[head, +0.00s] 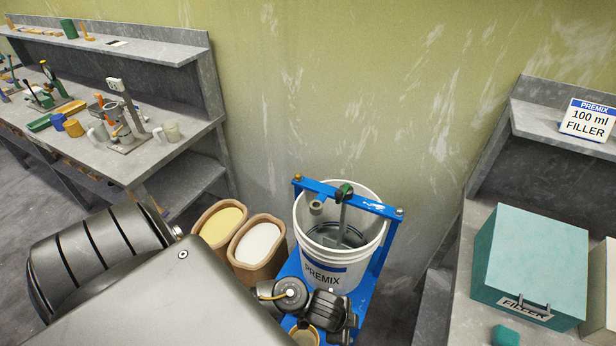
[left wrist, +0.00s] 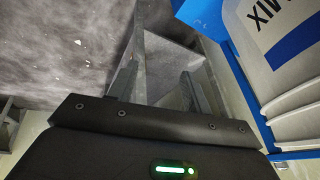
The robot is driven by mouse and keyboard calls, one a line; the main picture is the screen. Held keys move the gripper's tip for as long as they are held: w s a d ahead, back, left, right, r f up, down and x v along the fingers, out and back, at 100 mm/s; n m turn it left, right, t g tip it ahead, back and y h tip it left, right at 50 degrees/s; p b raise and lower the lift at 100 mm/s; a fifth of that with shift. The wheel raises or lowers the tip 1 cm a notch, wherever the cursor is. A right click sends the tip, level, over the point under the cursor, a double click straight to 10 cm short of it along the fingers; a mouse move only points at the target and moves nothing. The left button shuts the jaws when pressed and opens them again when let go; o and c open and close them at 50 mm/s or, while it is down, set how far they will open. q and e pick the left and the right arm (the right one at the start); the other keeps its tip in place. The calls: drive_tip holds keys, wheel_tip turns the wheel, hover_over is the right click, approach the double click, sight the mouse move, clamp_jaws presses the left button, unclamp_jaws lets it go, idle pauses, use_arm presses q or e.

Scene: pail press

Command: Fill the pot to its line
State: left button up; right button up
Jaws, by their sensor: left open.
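A white pail (head: 316,248) labelled PREMIX stands upright in a blue press frame (head: 384,258). A grey plate and a rod with a green-topped part show inside its open top. A small round tan-rimmed vessel (head: 304,335), perhaps the pot, is low in front of the pail, mostly hidden by dark mechanical parts. Its fill line does not show. In the left wrist view my left gripper (left wrist: 164,60) is open, with nothing between its fingers. The pail (left wrist: 262,25) is to its right, apart from the fingers. My right gripper is not in view.
Two tan tubs, one with yellow contents (head: 222,225) and one with white (head: 258,243), stand left of the press. A cluttered grey bench (head: 160,165) is at left. At right are a teal FILLER box (head: 535,262) and a "100 ml FILLER" sign (head: 588,120).

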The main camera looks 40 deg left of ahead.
use_arm(q)
drive_tip(key=a+f+m+g, duration=0.1)
drive_tip(key=a+f, duration=0.1)
drive_tip(key=a, duration=0.3)
drive_tip(key=w+a+f+m+g+y, duration=0.1)
drive_tip(key=a+f, duration=0.2)
drive_tip(key=a, duration=0.2)
drive_tip(key=a+f+m+g+y, duration=0.1)
drive_tip(key=a+f+g, duration=0.1)
drive_tip(key=a, duration=0.4)
drive_tip(key=shift+w+f, duration=0.15)
drive_tip(key=shift+f, duration=0.5)
drive_tip(key=shift+a, duration=0.15)
wheel_tip(320, 180, down, 9)
drive_tip(key=b, duration=1)
drive_tip(key=shift+f, duration=0.1)
drive_tip(key=shift+c, duration=0.4)
drive_tip(key=shift+r, duration=0.2)
drive_tip(key=c, duration=0.5)
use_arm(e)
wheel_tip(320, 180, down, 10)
